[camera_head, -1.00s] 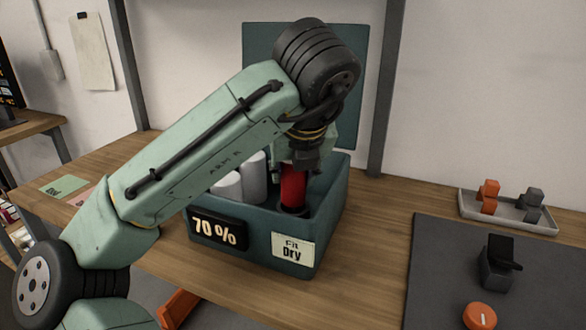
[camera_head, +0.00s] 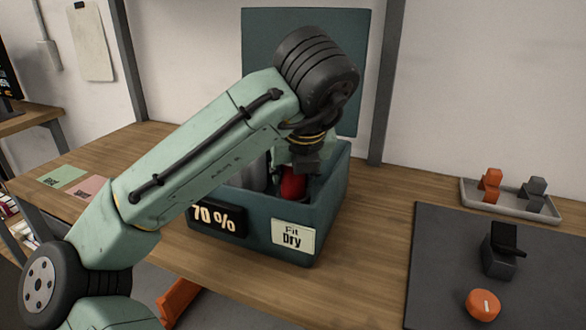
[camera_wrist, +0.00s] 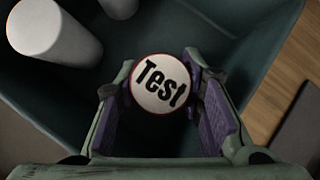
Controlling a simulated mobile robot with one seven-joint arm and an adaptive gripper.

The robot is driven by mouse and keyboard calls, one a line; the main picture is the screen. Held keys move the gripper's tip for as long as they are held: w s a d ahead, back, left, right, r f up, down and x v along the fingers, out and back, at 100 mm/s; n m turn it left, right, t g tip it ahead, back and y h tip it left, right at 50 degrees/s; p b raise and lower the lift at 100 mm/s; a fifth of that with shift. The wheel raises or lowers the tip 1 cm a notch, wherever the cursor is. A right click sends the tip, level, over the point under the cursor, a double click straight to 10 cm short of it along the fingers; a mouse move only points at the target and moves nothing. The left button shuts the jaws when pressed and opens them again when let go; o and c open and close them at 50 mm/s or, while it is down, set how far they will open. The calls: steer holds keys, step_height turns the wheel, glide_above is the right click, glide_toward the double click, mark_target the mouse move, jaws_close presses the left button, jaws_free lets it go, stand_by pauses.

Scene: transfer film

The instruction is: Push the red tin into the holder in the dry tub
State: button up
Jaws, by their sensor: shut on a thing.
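The red tin (camera_head: 293,185) stands upright inside the dark teal tub labelled "Fit Dry" (camera_head: 262,242). My gripper (camera_head: 301,163) is shut on the tin from above, with one purple-padded finger on each side in the wrist view (camera_wrist: 164,92). The tin's lower part is hidden behind the tub's front wall. The holder cannot be made out now, so I cannot tell how deep the tin sits in it.
Pale cylinders (camera_wrist: 55,28) stand in the tub beside the tin. The tub's lid (camera_head: 368,75) stands open behind. A "70%" sign (camera_head: 217,218) is on the front. A grey mat (camera_head: 450,260) and a tray of blocks (camera_head: 508,203) lie to the right.

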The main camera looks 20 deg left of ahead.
steer(key=shift+f, duration=0.45)
steer(key=o, duration=1.3)
steer(key=shift+r, duration=0.1)
steer(key=v, duration=1.2)
steer(key=shift+a, duration=0.1)
